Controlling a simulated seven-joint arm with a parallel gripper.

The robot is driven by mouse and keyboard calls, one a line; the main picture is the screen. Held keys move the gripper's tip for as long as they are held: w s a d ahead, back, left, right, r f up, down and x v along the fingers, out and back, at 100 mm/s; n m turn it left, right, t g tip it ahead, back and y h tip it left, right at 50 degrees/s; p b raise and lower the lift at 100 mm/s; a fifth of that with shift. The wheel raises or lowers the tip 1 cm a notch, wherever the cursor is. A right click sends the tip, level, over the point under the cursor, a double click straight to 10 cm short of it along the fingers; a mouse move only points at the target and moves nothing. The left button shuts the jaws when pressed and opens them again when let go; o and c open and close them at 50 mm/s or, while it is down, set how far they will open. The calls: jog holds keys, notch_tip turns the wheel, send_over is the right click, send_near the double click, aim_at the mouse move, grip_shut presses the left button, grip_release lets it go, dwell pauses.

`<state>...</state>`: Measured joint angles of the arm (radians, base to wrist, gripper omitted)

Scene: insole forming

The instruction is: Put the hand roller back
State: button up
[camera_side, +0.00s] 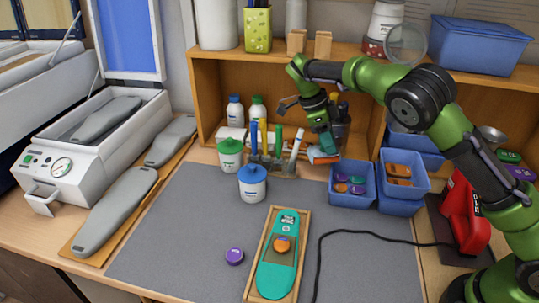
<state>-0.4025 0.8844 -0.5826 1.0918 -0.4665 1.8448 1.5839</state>
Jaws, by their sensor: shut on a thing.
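My gripper (325,143) points down at the back of the mat, in front of the wooden shelf. It is shut on the hand roller (323,154), which shows as an orange and grey-blue piece at the fingertips.
Blue bins (352,203) of coloured pieces stand to the right. White jars with green (230,155) and blue (252,185) lids stand left of the rack. A teal insole (275,272) lies on a wooden board in front. A black cable crosses the grey mat (190,235).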

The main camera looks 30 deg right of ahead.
aim_at(319, 149)
jog(key=shift+w+a+f, duration=0.9)
jog(key=shift+a+f, duration=0.05)
jog(key=shift+f, duration=0.05)
jog(key=shift+f, duration=0.25)
jog(key=o, duration=1)
jog(key=shift+r, duration=0.1)
